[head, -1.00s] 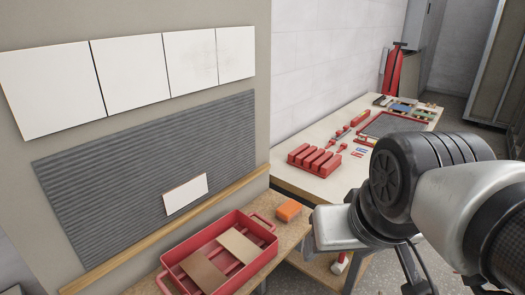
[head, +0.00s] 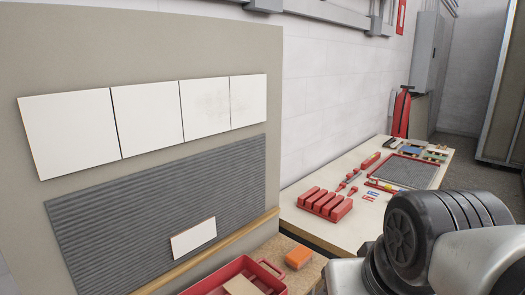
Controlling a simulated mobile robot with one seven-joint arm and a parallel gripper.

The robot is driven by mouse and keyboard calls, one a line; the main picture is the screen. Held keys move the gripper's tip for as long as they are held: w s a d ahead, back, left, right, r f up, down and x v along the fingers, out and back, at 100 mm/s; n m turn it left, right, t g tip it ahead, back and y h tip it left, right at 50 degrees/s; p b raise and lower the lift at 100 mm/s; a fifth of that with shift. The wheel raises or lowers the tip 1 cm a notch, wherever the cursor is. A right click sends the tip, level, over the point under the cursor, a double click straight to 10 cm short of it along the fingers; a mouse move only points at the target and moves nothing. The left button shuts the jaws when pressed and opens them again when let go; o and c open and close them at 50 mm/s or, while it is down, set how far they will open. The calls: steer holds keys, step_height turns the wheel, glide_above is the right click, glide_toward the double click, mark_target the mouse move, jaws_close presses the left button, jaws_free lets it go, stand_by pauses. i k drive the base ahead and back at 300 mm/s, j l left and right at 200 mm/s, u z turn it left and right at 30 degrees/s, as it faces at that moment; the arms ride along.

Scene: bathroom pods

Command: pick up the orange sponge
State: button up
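The orange sponge (head: 299,258) lies on a small wooden bench top (head: 282,244) at the bottom of the head view. It sits just right of a red tray (head: 228,272) and is apart from it. My arm fills the lower right corner, to the right of the sponge. My gripper is below or outside the picture, so its fingers are hidden.
A board with white tiles (head: 150,123) and grey ridged adhesive (head: 160,205) stands at the left. A small tile (head: 193,239) rests on the adhesive. A table (head: 340,235) with a red block rack (head: 325,204) and tools stands behind the sponge. A red extinguisher (head: 401,113) is farther back.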

mark_target(298, 258)
steer(key=i+l, duration=0.25)
steer(key=l, duration=0.15)
steer(key=i+l+z, duration=0.1)
steer(key=l, duration=0.3)
steer(key=i+l, duration=0.6)
steer(key=l, duration=0.2)
steer(key=z, duration=0.05)
